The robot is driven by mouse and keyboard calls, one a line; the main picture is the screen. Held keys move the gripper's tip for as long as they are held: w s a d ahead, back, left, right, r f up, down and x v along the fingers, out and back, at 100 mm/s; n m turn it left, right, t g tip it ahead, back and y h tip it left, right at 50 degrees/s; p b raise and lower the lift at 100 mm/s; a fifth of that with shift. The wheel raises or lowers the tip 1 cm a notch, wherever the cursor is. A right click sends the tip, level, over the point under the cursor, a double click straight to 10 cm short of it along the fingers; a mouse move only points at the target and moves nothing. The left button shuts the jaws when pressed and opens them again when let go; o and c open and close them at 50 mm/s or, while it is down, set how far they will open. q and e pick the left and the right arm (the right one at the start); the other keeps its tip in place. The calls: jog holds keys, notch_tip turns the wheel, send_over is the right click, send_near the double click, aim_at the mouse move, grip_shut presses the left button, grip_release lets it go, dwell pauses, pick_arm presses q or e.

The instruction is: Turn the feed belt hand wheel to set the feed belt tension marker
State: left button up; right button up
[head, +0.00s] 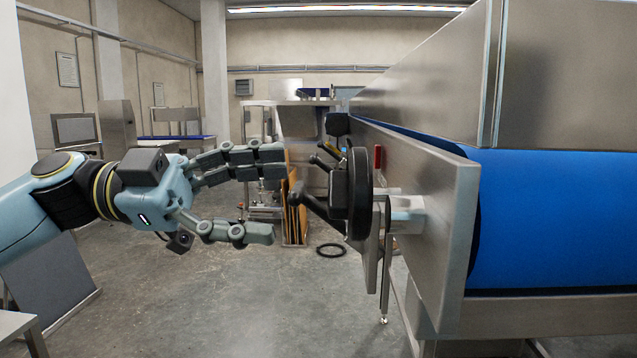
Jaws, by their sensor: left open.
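The feed belt hand wheel (359,194) is black and seen nearly edge-on, mounted on the steel side of the conveyor. Dark spokes or handles stick out from its left face. A small red piece (377,160) stands just right of the wheel; I cannot tell whether it is the tension marker. My left gripper (262,197) comes in from the left with its fingers spread apart, pointing at the wheel. It is open and empty, with a gap between its fingertips and the wheel. My right gripper is not in view.
The conveyor with its blue belt (560,215) and steel side plate (425,225) fills the right side. A dark ring (331,250) lies on the floor below the wheel. The concrete floor (220,300) under my left arm is mostly clear. Equipment stands at the back.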

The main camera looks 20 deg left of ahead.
aim_at(368, 195)
pick_arm(q)
jog(key=shift+p+x, duration=0.75)
jog(key=shift+x, duration=2.2)
jog(key=c, duration=1.2)
jog(key=shift+o, duration=0.2)
jog(key=m+b, duration=2.3)
jog(key=m, duration=0.5)
jog(key=shift+f+m, duration=0.15)
jog(key=shift+m, duration=0.25)
